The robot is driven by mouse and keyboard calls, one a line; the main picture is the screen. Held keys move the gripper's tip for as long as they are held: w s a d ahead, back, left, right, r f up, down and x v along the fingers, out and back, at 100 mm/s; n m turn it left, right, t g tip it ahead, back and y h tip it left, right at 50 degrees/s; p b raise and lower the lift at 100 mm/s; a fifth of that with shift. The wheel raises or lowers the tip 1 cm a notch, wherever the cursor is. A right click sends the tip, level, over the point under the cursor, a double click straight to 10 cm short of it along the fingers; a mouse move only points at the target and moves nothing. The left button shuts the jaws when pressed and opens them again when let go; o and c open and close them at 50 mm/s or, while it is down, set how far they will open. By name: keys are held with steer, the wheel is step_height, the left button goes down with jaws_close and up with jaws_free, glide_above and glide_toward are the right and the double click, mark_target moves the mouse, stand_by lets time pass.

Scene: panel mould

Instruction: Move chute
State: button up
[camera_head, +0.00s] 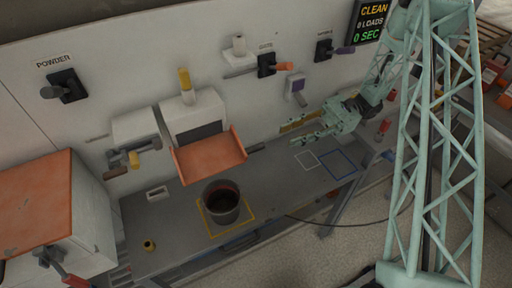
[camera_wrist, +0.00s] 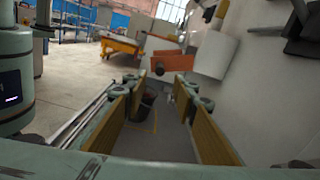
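The chute (camera_head: 208,156) is an orange tray below a white dispenser box on the wall panel, with a dark handle (camera_head: 256,147) sticking out on its right. It tilts down toward the bench. A dark bucket (camera_head: 221,202) stands below and in front of it, inside a yellow square. In the wrist view the chute (camera_wrist: 174,60) shows ahead, beyond the fingertips, with the handle end (camera_wrist: 158,69) facing me. My gripper (camera_head: 289,135) is to the right of the chute handle, apart from it. Its yellow-padded fingers are spread with nothing between them, as the wrist view (camera_wrist: 157,88) shows.
White and blue outlined squares (camera_head: 337,163) mark the bench's right end. Wall levers (camera_head: 66,87), (camera_head: 272,66) and a small grey-purple box (camera_head: 296,86) stick out from the panel. An orange-topped cabinet (camera_head: 35,200) stands at left. A yellow-topped piece (camera_head: 149,245) sits on the front left bench.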

mark_target(256, 146)
steer(key=b+x, duration=0.1)
steer(key=x, duration=1.2)
steer(key=shift+b, duration=0.3)
steer(key=shift+c, duration=0.2)
jaws_close()
